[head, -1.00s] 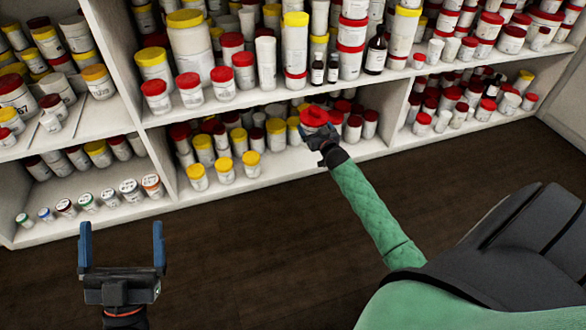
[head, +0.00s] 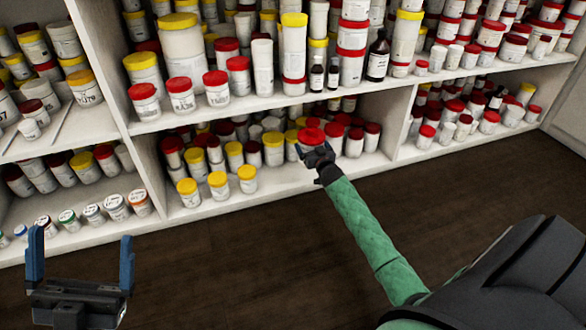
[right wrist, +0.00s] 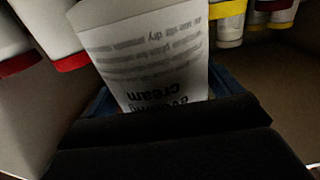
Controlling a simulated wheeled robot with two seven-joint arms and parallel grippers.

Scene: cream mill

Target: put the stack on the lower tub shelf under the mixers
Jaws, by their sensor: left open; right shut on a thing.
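My right gripper (head: 316,153) is at the front opening of the lower shelf (head: 285,180), its arm reaching in from the lower right. It is shut on a white labelled tub (right wrist: 150,60), which fills the middle of the right wrist view, with the word "cream" upside down on it. In the head view a red top (head: 311,137) shows at this gripper; the rest of what it holds is hidden, so I cannot tell how many pieces are stacked. My left gripper (head: 80,265) is open and empty over the floor at the lower left.
Yellow-lidded jars (head: 218,185) stand at the front of the lower shelf, left of my right gripper. A red-lidded jar (head: 354,143) stands close on its right. An upright divider (head: 397,120) is further right. Bare shelf shows between the front yellow-lidded jars and my gripper.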

